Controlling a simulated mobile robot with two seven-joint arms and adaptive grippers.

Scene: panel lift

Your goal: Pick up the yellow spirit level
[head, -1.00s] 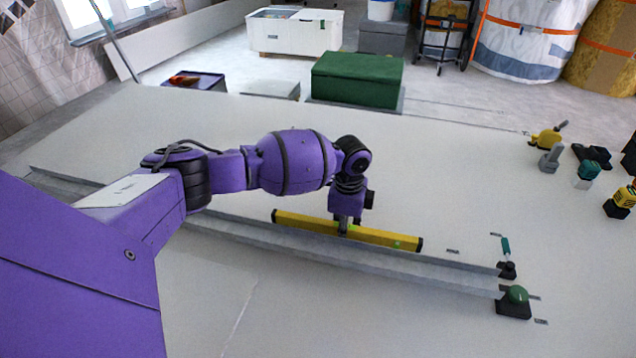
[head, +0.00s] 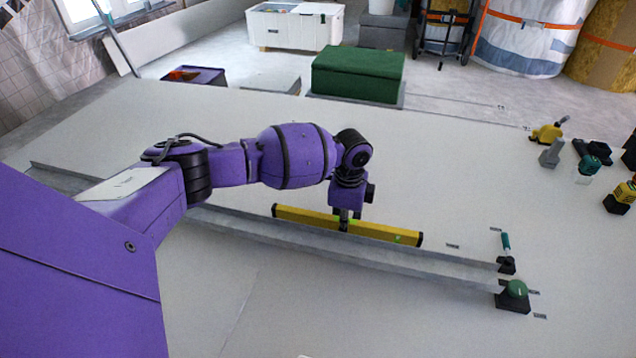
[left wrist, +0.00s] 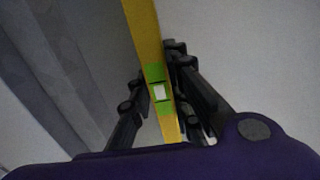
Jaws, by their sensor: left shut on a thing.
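The yellow spirit level (head: 300,217) is a long bar with dark end caps and a green patch. It lies along the grey metal profile on the pale panel in the head view. My left gripper (head: 346,225) points down at its middle and is shut on it. In the left wrist view the level (left wrist: 144,30) runs between the two dark fingers of my left gripper (left wrist: 160,103), beside its green-framed vial. I cannot tell whether the level is touching the panel. My right gripper is not in view.
The grey metal profile (head: 440,273) runs just in front of the level. A green-knobbed clamp (head: 516,290) and a green-handled tool (head: 506,245) stand at its right end. Several tools, including a yellow one (head: 547,133), are at the far right. The panel (head: 440,160) behind the level is clear.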

